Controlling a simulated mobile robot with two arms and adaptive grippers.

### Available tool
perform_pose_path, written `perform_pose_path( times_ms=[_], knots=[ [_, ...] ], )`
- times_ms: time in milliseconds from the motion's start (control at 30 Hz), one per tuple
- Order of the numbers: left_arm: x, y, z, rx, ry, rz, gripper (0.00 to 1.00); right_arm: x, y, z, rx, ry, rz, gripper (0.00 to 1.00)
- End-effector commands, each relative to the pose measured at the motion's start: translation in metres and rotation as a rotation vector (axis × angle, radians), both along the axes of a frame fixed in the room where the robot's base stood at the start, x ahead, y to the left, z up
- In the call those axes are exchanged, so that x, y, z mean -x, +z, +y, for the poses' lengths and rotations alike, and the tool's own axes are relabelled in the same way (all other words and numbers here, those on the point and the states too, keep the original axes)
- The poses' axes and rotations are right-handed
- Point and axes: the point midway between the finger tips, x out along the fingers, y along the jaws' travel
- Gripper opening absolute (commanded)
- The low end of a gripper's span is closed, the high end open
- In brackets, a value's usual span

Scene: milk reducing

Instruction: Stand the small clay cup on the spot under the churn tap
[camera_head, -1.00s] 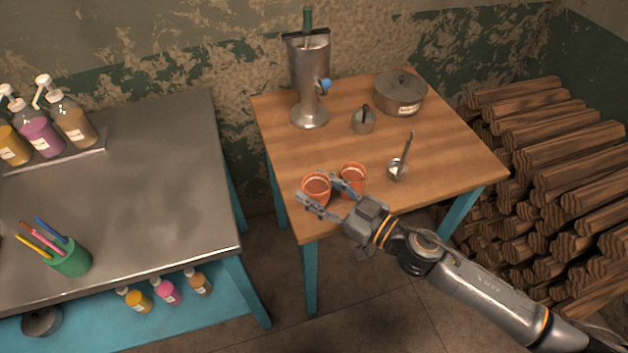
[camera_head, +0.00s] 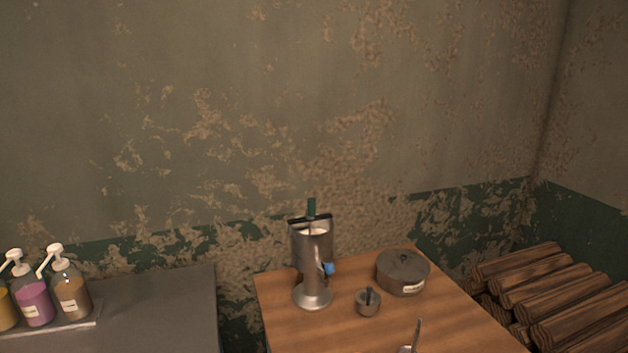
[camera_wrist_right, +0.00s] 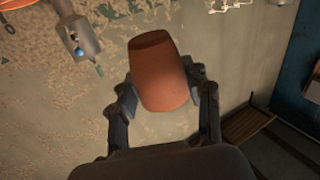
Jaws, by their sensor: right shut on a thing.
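My right gripper (camera_wrist_right: 160,98) is shut on a reddish-brown clay cup (camera_wrist_right: 162,75) in the right wrist view, one finger on each side. The cup's narrow end points to the top of that picture. I cannot tell its size against another cup. The metal churn (camera_head: 312,265) stands on the wooden table (camera_head: 290,335) in the head view, with its blue tap (camera_head: 328,268) on the right side. The churn also shows in the right wrist view (camera_wrist_right: 82,38), apart from the cup. The spot under the tap is hard to make out. My left gripper is in no view.
A small grey pot (camera_head: 368,303) stands close right of the churn, with a lidded pan (camera_head: 403,273) behind it. A ladle (camera_head: 417,335) shows at the lower edge. Pump bottles (camera_head: 72,295) stand on the left counter (camera_head: 165,310). Firewood (camera_head: 540,290) is stacked at right.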

Motion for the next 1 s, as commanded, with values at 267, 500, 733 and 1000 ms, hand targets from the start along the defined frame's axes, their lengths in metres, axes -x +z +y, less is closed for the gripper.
perform_pose_path(
  times_ms=[267, 500, 733, 1000],
  knots=[
    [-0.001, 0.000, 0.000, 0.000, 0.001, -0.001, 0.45, -0.005, 0.005, -0.049, -0.006, -0.298, 0.011, 0.16],
    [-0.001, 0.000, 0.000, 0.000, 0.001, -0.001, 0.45, 0.002, -0.013, -0.106, -0.005, -0.539, 0.014, 0.16],
    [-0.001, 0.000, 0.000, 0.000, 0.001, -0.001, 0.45, 0.014, -0.029, -0.145, -0.002, -0.687, 0.007, 0.16],
    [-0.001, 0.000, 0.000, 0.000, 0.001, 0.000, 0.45, 0.022, -0.036, -0.162, 0.000, -0.743, 0.002, 0.16]
  ],
)
